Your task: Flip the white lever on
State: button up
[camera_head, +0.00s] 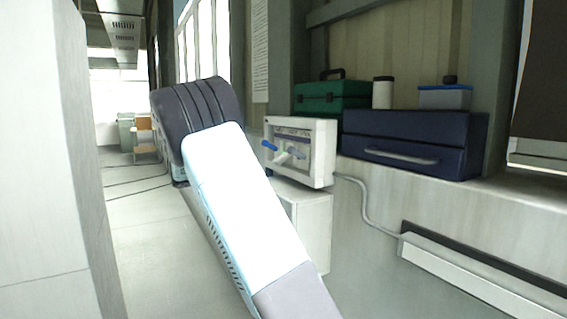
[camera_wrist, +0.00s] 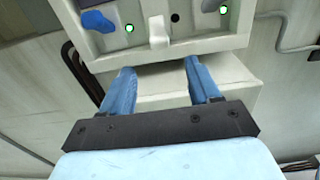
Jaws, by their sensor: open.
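A white control box (camera_head: 325,155) stands on a pale cabinet, its front panel turned to the left. The white lever (camera_head: 283,158) sticks out from that panel, beside a blue lever (camera_head: 269,145). In the wrist view the white lever (camera_wrist: 158,32) sits in the middle of the panel and points toward the box's lower edge. The blue lever (camera_wrist: 98,20) is to its left. My gripper (camera_wrist: 158,68) is open and empty, its two blue fingers apart just below the panel, with the white lever above the gap. In the head view my arm hides most of my gripper.
Green lights (camera_wrist: 129,28) show on the panel. The pale cabinet (camera_head: 308,225) stands under the box. A grey conduit (camera_head: 362,205) runs right from the box to a wall trunking. A navy toolbox (camera_head: 415,140) and green case (camera_head: 330,100) sit on the ledge. Open floor lies left.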

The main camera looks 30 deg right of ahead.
aim_at(275, 162)
jog(key=d, duration=1.3)
jog(key=shift+w+d, duration=0.35)
jog(key=shift+c, duration=0.2)
